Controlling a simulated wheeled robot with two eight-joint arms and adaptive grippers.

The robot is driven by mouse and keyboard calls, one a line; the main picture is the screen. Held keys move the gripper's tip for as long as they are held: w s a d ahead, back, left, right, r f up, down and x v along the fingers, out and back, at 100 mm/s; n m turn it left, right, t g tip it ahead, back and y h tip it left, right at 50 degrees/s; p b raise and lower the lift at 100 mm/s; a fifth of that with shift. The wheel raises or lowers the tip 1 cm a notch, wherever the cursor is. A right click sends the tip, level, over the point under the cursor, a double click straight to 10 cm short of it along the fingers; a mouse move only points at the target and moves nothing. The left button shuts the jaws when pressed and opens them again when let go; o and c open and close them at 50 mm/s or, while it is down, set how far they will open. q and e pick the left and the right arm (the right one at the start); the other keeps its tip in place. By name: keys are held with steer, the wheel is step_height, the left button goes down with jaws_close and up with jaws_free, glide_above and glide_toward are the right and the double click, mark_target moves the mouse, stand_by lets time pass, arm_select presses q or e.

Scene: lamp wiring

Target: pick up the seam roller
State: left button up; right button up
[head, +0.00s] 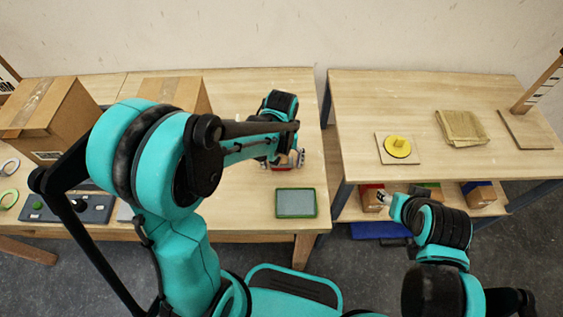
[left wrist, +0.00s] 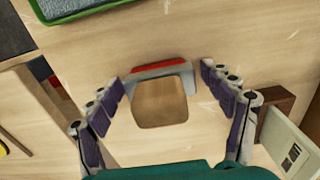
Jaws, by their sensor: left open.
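The seam roller (left wrist: 160,100) lies on the wooden table between the spread fingers of my left gripper (left wrist: 161,78) in the left wrist view. It shows a broad wooden handle, a grey frame and a red strip. In the head view only a red part of it (head: 283,168) shows below my left gripper (head: 287,158); the rest is hidden. The left fingers stand on either side of the roller, open, with gaps to both sides. My right gripper (head: 385,200) is small at the end of the folded right arm, away from the roller.
A green-rimmed tray (head: 296,216) lies just in front of the roller. Cardboard boxes (head: 62,112) stand at the left. A gap separates this table from the right table (head: 365,105), which holds a yellow disc (head: 397,147). A dark brown block (left wrist: 272,98) is near one left finger.

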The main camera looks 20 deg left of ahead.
arm_select(q)
steer(key=c, duration=1.3)
steer(key=shift+r, duration=0.15)
step_height(320, 180, up, 4)
steer(key=shift+r+p, duration=0.15)
steer(key=shift+p, duration=0.95)
steer(key=s+d+r+p, duration=0.1)
steer(key=s+r, duration=0.1)
steer(key=s, duration=0.1)
steer(key=s+d+r+p, duration=0.1)
steer(key=s+d+r, duration=0.1)
steer(key=s, duration=0.2)
steer(key=s+d+r+p, duration=0.1)
steer(key=s+r, duration=0.1)
steer(key=s, duration=0.2)
steer(key=shift+d+r+p, duration=0.2)
steer(key=shift+r+p, duration=0.05)
steer(key=shift+p, duration=0.15)
